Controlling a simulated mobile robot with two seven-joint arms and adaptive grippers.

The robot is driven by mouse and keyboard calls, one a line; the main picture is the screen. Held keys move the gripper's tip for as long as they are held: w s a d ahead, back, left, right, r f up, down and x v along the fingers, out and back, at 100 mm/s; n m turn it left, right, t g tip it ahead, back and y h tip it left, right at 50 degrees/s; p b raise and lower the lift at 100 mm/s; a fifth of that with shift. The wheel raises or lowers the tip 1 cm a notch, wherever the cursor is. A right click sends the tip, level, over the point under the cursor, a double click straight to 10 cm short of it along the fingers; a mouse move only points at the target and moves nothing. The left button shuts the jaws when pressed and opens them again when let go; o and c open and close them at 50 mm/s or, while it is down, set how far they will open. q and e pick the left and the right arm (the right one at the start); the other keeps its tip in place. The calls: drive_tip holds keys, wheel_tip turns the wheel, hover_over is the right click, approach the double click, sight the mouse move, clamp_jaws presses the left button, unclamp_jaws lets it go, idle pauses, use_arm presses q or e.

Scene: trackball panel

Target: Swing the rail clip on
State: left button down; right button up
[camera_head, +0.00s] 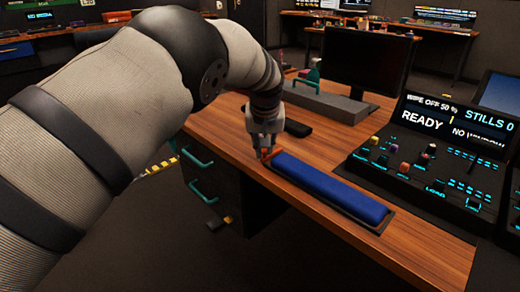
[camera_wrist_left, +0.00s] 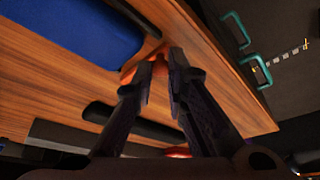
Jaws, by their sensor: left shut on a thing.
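My left gripper (camera_head: 265,145) points down at the near-left end of the blue padded rest (camera_head: 325,187) on the wooden desk. It is shut on a small orange-red piece, which looks like the rail clip (camera_head: 266,156). In the left wrist view, my left gripper's fingertips (camera_wrist_left: 161,62) close around the orange-red clip (camera_wrist_left: 131,70), beside the end of the blue rest (camera_wrist_left: 82,25). The fingers hide much of the clip, and I cannot tell whether it touches the desk edge. My right gripper is not in view.
A control panel (camera_head: 430,165) with knobs and lit screens stands at the right. A grey block (camera_head: 325,102) and a dark monitor (camera_head: 365,62) stand behind the gripper. Drawers with teal handles (camera_head: 197,159) lie below the desk edge. Bare wood (camera_head: 345,143) lies between rest and panel.

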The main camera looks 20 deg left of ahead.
use_arm(q)
drive_tip(key=shift+f, duration=0.15)
drive_tip(key=c, duration=1.5)
unclamp_jaws()
drive_tip(key=shift+c, duration=0.2)
drive_tip(key=shift+r, duration=0.45)
drive_tip(key=v, duration=1.1)
drive_tip(key=shift+s, duration=0.2)
